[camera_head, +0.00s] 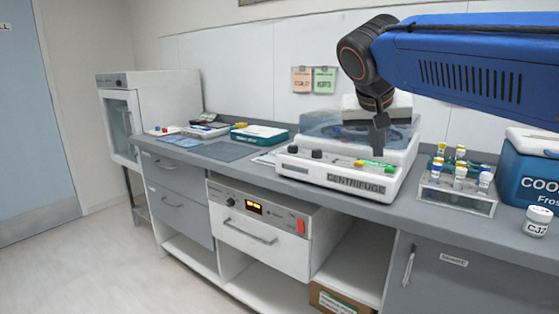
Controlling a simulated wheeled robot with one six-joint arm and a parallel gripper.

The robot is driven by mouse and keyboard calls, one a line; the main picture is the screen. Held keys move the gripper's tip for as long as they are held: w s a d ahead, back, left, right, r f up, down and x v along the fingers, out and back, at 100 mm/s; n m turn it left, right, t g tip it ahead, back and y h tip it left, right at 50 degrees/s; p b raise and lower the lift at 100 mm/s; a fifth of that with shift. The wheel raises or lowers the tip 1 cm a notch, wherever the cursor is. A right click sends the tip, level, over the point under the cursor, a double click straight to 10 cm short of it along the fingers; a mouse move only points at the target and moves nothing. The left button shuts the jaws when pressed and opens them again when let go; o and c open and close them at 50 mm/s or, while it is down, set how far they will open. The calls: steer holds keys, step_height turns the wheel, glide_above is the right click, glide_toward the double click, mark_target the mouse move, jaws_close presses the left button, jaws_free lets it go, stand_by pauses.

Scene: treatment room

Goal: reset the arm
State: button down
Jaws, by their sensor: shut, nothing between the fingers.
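My arm reaches in from the upper right as a blue link with a dark wrist. My gripper (381,132) hangs pointing down in front of the centrifuge (345,180). It is shut and holds nothing. The centrifuge is a white machine with a clear domed lid, standing on the grey counter. From this view I cannot tell how far the fingertips are from its front panel.
A clear rack (456,200) of capped tubes, a blue cooler box (530,170) and a white jar (537,220) stand right on the counter (420,225). A green-and-white case (259,134) and a grey mat (222,151) lie left. Floor (100,270) is clear.

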steer(key=s+d+f+n+y, duration=0.2)
steer(key=s+f, duration=1)
steer(key=f, duration=0.3)
steer(key=s+d+f+n+g+y, duration=0.1)
steer(key=s+d+f+n+y, duration=0.1)
steer(key=s+f, duration=0.9)
step_height(320, 180, down, 4)
steer(key=shift+s+d+r+g, duration=0.1)
steer(key=shift+s+d+g, duration=0.25)
steer(key=shift+d, duration=0.15)
